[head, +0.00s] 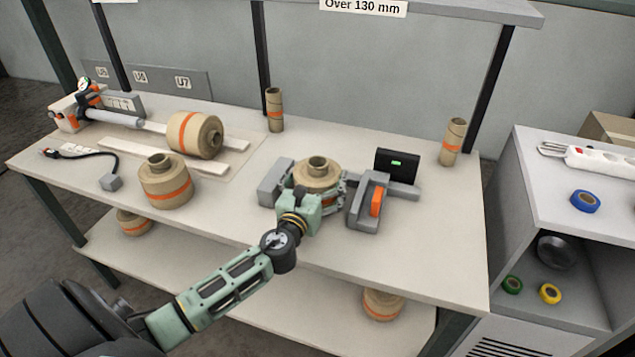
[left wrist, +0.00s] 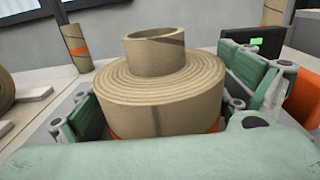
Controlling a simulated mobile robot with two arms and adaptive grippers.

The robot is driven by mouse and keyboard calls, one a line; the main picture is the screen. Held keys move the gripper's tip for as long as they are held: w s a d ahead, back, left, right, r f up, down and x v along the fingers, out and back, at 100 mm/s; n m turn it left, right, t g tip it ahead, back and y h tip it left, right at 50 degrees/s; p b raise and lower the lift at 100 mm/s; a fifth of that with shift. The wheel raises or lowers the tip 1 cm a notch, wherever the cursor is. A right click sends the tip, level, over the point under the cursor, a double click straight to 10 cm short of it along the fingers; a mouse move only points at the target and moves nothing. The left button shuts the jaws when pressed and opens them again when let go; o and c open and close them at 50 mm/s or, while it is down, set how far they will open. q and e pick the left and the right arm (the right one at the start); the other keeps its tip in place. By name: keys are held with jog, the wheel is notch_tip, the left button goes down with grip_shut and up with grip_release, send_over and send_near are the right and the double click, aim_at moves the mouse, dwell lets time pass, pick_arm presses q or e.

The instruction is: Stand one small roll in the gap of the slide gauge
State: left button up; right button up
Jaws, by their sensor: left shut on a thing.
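A small kraft roll (head: 317,172) with a core tube sticking up stands upright in the gap of the grey slide gauge (head: 368,201), between its left block and its right jaw with an orange lever (head: 376,202). My left gripper (head: 318,188) is shut on this roll from the front. In the left wrist view the roll (left wrist: 160,88) fills the middle, with green finger pads on both sides; its base is hidden behind the gripper body. The gauge's dark display (head: 396,163) shows a green light. My right gripper is not in view.
A small roll (head: 166,182) stands at the left and another (head: 195,135) lies on its side on pale rails. Narrow tubes (head: 274,109) and (head: 453,142) stand at the back. More rolls sit on the lower shelf (head: 250,277). The table's front right is clear.

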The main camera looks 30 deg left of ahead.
pick_arm(q)
jog(key=shift+f, duration=0.15)
jog(key=shift+f, duration=0.1)
jog(key=o, duration=1.4)
jog(key=shift+f, duration=0.15)
jog(key=shift+o, duration=0.2)
